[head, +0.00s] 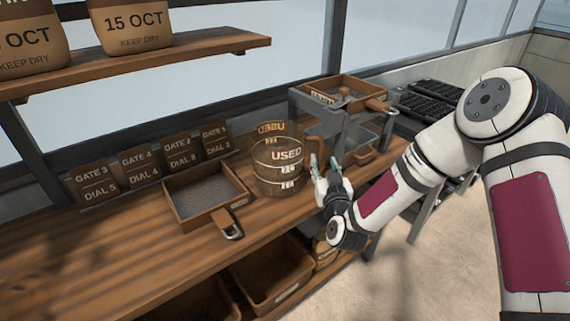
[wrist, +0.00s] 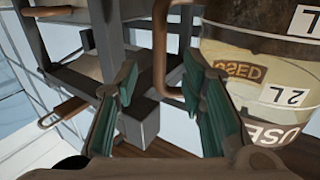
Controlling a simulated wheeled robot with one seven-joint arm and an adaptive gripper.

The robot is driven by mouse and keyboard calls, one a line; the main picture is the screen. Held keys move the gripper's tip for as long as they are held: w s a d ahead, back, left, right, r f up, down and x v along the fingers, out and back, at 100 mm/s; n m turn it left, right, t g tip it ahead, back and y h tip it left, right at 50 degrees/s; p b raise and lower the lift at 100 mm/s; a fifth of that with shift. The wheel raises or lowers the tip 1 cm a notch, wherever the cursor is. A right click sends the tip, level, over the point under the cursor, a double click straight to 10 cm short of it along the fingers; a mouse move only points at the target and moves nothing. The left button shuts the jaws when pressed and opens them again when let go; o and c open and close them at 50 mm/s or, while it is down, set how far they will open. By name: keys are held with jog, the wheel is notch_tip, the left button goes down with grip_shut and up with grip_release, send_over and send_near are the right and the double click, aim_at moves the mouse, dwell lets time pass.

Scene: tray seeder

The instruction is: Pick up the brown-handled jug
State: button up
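The jug (head: 278,168) is a see-through round vessel with dark bands and "USED" labels, standing upright on the wooden bench. Its brown handle (head: 315,143) is on its right side, towards my gripper. My gripper (head: 325,167) is open and empty just right of the jug, partly covering the handle's lower part. In the wrist view the jug (wrist: 265,75) fills the right side, with "USED" and "2L" labels. The brown handle (wrist: 160,50) shows between and beyond the green finger pads of my gripper (wrist: 160,80). I cannot tell whether either finger touches it.
A wooden-framed tray (head: 188,222) with grey contents sits left of the jug. Gate and dial signs (head: 142,167) stand behind it. A grey stand (head: 335,120) with a wooden tray (head: 350,88) is close behind my gripper. Bins (head: 272,280) sit beneath the bench.

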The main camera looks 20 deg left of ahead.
aim_at(321, 153)
jog(key=shift+x, duration=3.1)
jog(key=shift+r, duration=0.15)
grip_shut()
jog(key=shift+r, duration=0.1)
